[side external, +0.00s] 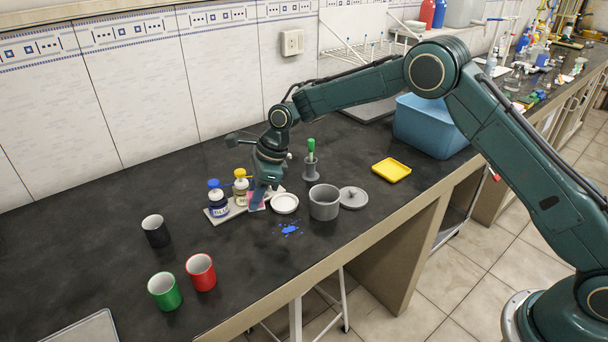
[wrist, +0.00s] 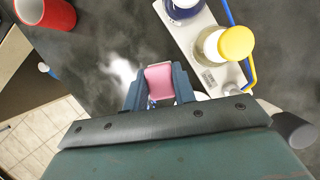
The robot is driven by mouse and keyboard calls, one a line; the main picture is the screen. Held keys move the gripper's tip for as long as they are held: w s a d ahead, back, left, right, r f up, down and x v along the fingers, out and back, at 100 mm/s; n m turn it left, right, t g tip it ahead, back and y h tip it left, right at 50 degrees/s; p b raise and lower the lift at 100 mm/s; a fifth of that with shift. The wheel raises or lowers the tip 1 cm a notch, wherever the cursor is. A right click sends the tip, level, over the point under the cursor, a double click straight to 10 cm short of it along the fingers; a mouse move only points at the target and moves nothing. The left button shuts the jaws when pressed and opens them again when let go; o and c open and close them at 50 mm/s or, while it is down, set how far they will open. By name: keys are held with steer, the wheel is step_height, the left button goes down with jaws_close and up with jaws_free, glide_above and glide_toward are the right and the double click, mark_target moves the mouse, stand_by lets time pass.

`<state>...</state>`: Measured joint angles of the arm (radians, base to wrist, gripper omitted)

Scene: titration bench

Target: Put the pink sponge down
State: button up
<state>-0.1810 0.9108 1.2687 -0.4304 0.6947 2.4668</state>
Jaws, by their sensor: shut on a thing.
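The pink sponge (side external: 256,201) is between the fingers of my gripper (side external: 262,196), low over the counter. It sits at the right part of the grey bottle tray (side external: 220,219) in the side view. In the wrist view the sponge (wrist: 158,78) is clamped between the two blue-grey fingers of my gripper (wrist: 159,88). I cannot tell whether the sponge touches the surface below it.
A blue-capped bottle (side external: 217,197) and a yellow-capped bottle (side external: 240,187) stand close left of my gripper. A white dish (side external: 285,204), grey pot (side external: 324,203) and blue spill (side external: 290,230) lie to the right. A red mug (side external: 201,272) stands nearer the front. Bare counter surrounds them.

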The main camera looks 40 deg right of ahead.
steer(key=shift+f, duration=2.15)
steer(key=shift+f, duration=0.1)
steer(key=o, duration=0.9)
steer(key=shift+v, duration=6.15)
